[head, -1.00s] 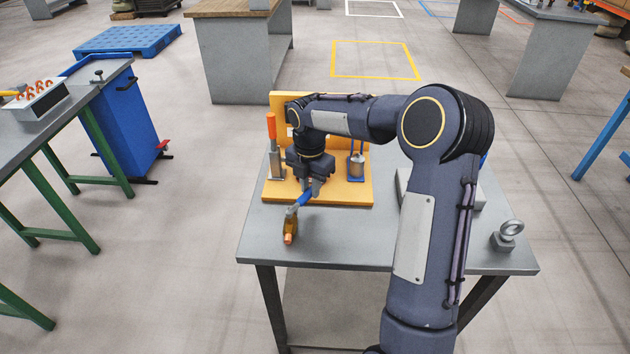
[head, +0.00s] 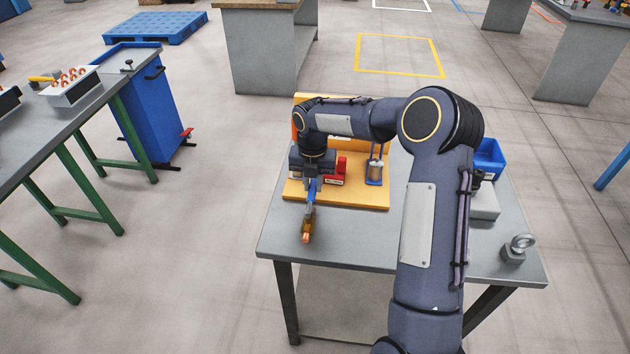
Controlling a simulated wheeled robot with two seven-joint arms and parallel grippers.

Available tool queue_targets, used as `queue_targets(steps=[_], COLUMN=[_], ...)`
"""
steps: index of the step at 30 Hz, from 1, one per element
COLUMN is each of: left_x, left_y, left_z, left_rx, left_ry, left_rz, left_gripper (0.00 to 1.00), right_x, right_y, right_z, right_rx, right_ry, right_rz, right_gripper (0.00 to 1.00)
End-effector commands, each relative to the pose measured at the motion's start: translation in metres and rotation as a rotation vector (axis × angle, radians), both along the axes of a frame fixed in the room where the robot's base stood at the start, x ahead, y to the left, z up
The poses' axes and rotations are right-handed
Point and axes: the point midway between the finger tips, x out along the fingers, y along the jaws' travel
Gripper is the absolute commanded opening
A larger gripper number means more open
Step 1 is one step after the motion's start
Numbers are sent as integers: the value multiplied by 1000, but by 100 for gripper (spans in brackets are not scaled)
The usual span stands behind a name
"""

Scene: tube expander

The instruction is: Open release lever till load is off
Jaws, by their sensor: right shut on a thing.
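My right gripper (head: 312,178) points down over the front left of the yellow fixture board (head: 350,196). It is shut on a blue-handled tool (head: 311,192) with a brass body and copper-coloured tip, which extends toward the table's front. I cannot tell whether the tool touches anything below. An upright orange handle (head: 296,126) shows just left of my wrist; its base is hidden. I cannot tell which part is the release lever. A red block with a label (head: 338,172) is right of the gripper. My left gripper is not in view.
A steel cylinder in a blue frame (head: 375,168) stands on the board's right. A blue bin (head: 489,157), grey box (head: 484,203) and eye bolt block (head: 515,250) are on the table's right. The grey table (head: 350,246) is clear in front.

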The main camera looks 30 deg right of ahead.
Motion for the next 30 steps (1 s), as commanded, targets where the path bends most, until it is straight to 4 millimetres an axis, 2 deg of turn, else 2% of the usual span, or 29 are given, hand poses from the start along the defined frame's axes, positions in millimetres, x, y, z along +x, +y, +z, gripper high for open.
queue_targets(steps=[11,12,16,25,30], left_x=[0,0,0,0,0], left_y=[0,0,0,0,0], left_z=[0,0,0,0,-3], left_rx=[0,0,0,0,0], left_ry=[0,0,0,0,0], left_rz=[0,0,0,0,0], left_gripper=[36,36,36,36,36], right_x=[1,1,1,0,1], right_y=[2,2,2,1,1], right_z=[0,0,0,1,20], right_rx=[1,1,2,0,0], right_ry=[-2,-2,-1,-1,-6], right_rz=[10,10,8,6,5], right_gripper=[0,23,40,42,42])
